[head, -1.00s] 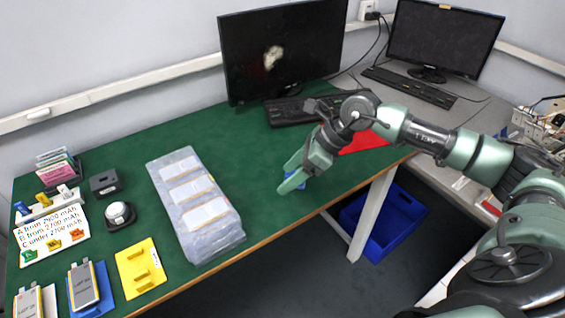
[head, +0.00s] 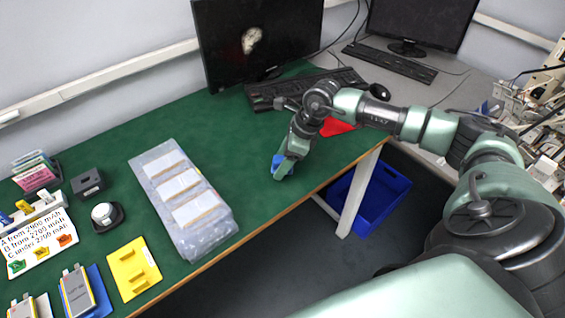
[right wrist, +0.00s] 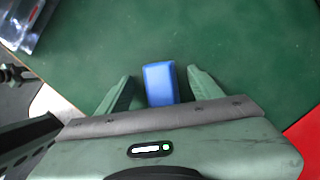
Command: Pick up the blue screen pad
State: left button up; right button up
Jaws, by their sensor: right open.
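The blue screen pad (right wrist: 160,84) is a small blue block on the green table. In the right wrist view it lies between the two fingers of my right gripper (right wrist: 157,88), with a gap on each side. In the head view the pad (head: 277,161) shows at the fingers of my right gripper (head: 284,168), which partly hide it. My right gripper is open and points down at the table near its front edge. My left gripper is not in view.
A clear bag with white packs (head: 180,200) lies left of the gripper. A red mat (head: 337,127) and a keyboard (head: 300,88) lie behind it. A blue crate (head: 378,200) stands on the floor. The table between bag and gripper is clear.

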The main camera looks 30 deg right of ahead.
jog(key=c, duration=1.3)
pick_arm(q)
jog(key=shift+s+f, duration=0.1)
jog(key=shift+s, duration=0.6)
pick_arm(e)
grip_shut()
jog(key=shift+r, duration=0.1)
